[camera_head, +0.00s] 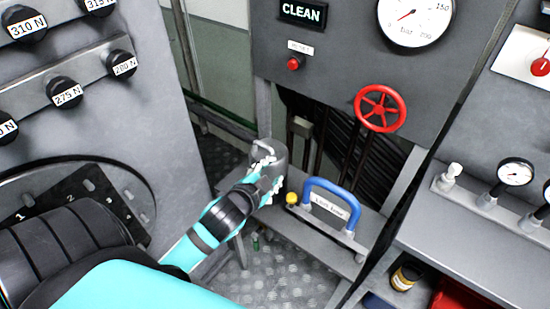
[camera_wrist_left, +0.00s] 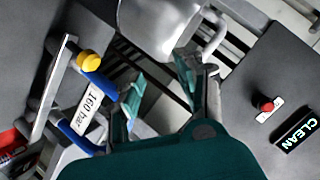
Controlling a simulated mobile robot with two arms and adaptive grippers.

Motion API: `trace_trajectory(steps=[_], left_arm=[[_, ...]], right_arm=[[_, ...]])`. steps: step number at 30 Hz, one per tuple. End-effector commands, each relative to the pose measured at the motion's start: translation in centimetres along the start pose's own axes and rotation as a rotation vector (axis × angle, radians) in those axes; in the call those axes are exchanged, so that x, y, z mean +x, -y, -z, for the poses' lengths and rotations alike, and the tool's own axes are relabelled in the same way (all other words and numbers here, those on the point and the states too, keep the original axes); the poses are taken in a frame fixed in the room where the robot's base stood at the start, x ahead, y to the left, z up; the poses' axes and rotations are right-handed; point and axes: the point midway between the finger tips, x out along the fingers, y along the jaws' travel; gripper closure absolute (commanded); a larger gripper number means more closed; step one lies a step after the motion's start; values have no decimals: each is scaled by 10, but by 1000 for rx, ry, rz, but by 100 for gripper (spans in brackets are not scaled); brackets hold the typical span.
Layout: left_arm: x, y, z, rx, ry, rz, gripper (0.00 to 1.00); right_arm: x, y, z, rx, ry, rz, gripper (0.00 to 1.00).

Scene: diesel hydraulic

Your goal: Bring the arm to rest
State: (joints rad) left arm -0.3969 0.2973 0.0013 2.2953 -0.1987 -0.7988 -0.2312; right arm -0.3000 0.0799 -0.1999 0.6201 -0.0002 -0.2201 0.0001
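My left arm comes in from the lower left in the head view, and its gripper (camera_head: 268,180) points at a grey metal cup-like container (camera_head: 274,150) on the ledge. In the wrist view the two fingers (camera_wrist_left: 160,85) are spread apart with nothing visible between them. The container also shows in the wrist view (camera_wrist_left: 165,25), beyond the fingertips, with its curved handle (camera_wrist_left: 215,32) to the right. Whether a finger touches the container cannot be told. My right gripper is in neither view.
A blue handle (camera_head: 334,190) with a label and a yellow knob (camera_head: 292,198) stand right of my gripper. A red handwheel (camera_head: 380,108), a gauge (camera_head: 412,15) and a red button (camera_head: 294,63) are behind. A knob panel (camera_head: 150,130) stands left. Chequered floor lies below.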

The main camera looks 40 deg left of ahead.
Motion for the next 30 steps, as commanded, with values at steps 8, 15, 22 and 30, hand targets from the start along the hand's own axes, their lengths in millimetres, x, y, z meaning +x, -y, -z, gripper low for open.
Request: trace_trajectory(steps=[8, 15, 22, 30], left_arm=[[-1, -2, -1, -4, 6, -4, 63], [-33, -58, -38, -167, 227, -168, 63], [-91, -121, -70, -329, 505, -363, 63], [-135, -171, -95, -414, 724, -504, 63]], right_arm=[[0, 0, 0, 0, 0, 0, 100], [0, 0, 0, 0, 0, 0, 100], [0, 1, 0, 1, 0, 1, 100], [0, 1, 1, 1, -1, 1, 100]])
